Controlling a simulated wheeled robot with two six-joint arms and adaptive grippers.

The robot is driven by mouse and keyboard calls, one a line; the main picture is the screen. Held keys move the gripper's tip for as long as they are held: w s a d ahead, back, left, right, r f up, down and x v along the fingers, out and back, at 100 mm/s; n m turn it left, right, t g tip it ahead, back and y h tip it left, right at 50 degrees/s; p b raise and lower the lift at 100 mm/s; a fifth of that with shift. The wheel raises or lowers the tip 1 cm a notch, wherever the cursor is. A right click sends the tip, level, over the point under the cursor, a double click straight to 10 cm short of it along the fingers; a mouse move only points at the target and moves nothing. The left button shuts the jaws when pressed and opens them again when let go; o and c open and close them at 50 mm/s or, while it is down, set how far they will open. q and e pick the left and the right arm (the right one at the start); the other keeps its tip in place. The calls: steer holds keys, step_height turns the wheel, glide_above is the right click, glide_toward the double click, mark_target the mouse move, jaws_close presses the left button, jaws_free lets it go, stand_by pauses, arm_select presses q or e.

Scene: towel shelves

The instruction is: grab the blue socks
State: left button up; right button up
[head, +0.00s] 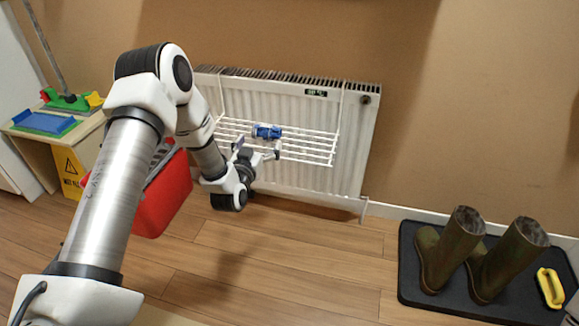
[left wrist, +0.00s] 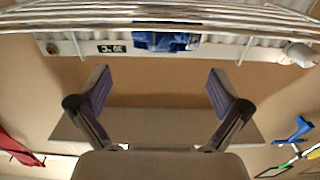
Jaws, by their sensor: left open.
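The blue socks (head: 267,132) lie as a small bundle on the white wire rack (head: 313,150) hung on the radiator. In the left wrist view the socks (left wrist: 160,40) show at the top edge, behind the rack's bars. My left gripper (head: 258,151) is just in front of and slightly below the socks in the head view. In the left wrist view its two fingers (left wrist: 160,88) are wide apart with nothing between them, and the socks are beyond the fingertips. My right gripper is not in view.
The white radiator (head: 355,140) stands against the brown wall. A red bin (head: 165,200) and a yellow floor sign (head: 69,170) are at left. Boots (head: 452,248) and a yellow-handled item (head: 550,288) are on a black mat (head: 410,285) at right. The middle floor is clear.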

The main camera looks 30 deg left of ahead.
mark_target(265, 130)
arm_select(q)
steer(key=shift+w+a+f, duration=0.1)
steer(key=shift+a+f, duration=0.2)
steer(key=shift+f, duration=0.4)
steer(key=shift+w+r+b, duration=0.2)
steer(key=shift+w+b, duration=0.1)
steer(key=shift+w, duration=0.05)
steer(key=b+x, duration=0.1)
steer(key=x, duration=0.1)
steer(key=b+x, duration=0.1)
steer(key=x, duration=0.1)
steer(key=b+x, duration=0.1)
steer(key=x, duration=0.1)
steer(key=shift+w+a+r, duration=0.15)
steer(key=shift+r, duration=0.2)
steer(key=shift+w, duration=0.3)
steer(key=shift+a+r, duration=0.1)
steer(key=shift+r, duration=0.1)
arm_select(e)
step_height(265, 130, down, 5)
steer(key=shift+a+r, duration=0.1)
arm_select(q)
steer(key=c, duration=0.9)
